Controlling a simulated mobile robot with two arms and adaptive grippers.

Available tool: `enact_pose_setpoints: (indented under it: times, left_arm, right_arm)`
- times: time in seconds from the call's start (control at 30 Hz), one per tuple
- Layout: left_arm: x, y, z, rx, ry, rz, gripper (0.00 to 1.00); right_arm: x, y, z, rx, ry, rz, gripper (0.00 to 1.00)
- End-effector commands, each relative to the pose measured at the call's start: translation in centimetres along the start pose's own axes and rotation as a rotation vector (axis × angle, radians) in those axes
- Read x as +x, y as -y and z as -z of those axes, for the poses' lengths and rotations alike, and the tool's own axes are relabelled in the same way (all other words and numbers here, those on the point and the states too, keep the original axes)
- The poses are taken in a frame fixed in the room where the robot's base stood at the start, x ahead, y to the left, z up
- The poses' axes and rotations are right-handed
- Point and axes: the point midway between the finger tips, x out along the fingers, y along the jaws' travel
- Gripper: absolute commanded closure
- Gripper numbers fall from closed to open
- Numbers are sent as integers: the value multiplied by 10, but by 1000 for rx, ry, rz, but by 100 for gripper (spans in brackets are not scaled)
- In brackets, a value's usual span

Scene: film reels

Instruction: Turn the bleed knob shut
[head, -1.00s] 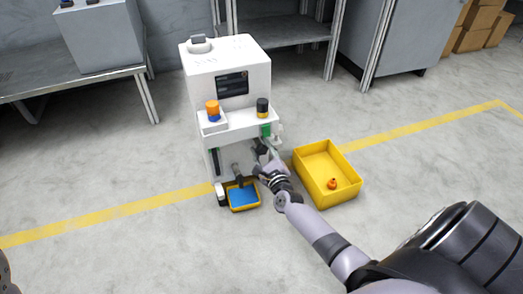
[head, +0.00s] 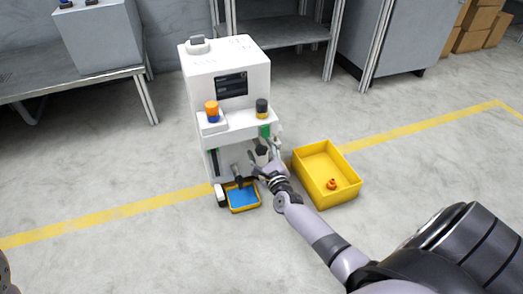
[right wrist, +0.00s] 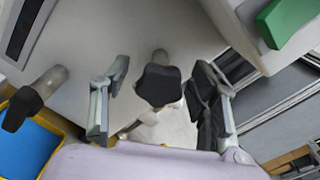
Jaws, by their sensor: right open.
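In the right wrist view a black lobed knob (right wrist: 159,84) sits on a short grey stem on the white machine (right wrist: 135,35). It appears between the two open fingers of my right gripper (right wrist: 160,78), with a gap on each side. I cannot tell whether the fingertips are level with it in depth. In the head view the knob (head: 261,151) is small, low on the front of the machine (head: 225,70), and my right gripper (head: 262,163) is at it. My left gripper is out of view.
A second black handle on a grey pipe (right wrist: 20,108) is at the left, above a yellow-rimmed blue tray (head: 243,197). A yellow bin (head: 312,184) holding an orange fitting (head: 331,184) stands on the floor right of the machine. A green part (right wrist: 290,22) is at upper right.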

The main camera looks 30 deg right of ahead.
Motion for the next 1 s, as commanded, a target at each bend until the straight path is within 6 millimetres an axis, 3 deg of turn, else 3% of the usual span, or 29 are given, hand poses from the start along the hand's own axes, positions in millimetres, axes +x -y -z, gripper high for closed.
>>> enact_pose_setpoints:
  times: [0.17, 0.5, 0.7, 1.0]
  left_arm:
    - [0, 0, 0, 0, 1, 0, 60]
    - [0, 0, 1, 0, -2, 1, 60]
    - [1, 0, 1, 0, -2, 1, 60]
    - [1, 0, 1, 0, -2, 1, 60]
  right_arm:
    - [-11, -1, 1, 1, -1, -1, 45]
    - [-79, 0, 1, 0, -3, -1, 45]
    - [-109, 0, 1, 0, -1, -1, 45]
    - [-120, 0, 0, 0, 0, 0, 45]
